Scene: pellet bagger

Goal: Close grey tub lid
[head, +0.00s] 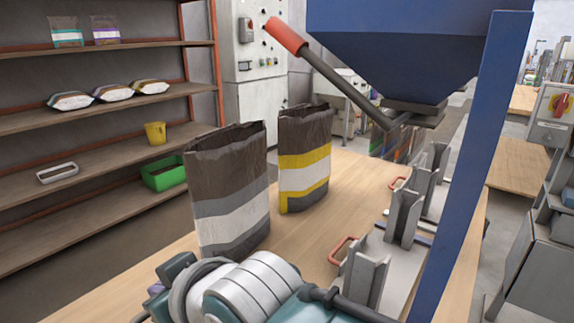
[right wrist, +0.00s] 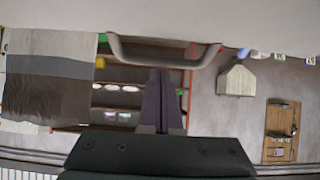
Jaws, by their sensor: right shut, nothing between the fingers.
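No grey tub can be made out in the head view. In the right wrist view, which is upside down, a pale grey surface with a raised grey handle (right wrist: 165,50) fills the top edge; it may be the tub lid, but I cannot tell how far open it is. My right gripper (right wrist: 160,73) points toward this handle, its two dark purple fingers together with nothing between them. Whether the fingertips touch the handle is unclear. My right arm crosses the bottom of the head view. My left gripper is not in view.
Two tall printed bags, one grey-banded (head: 230,190) and one yellow-banded (head: 304,160), stand on the wooden table (head: 335,195). A blue hopper (head: 390,45) with a red-handled lever (head: 285,35) is above. Metal brackets (head: 404,215) line the right. Shelves (head: 95,120) stand left.

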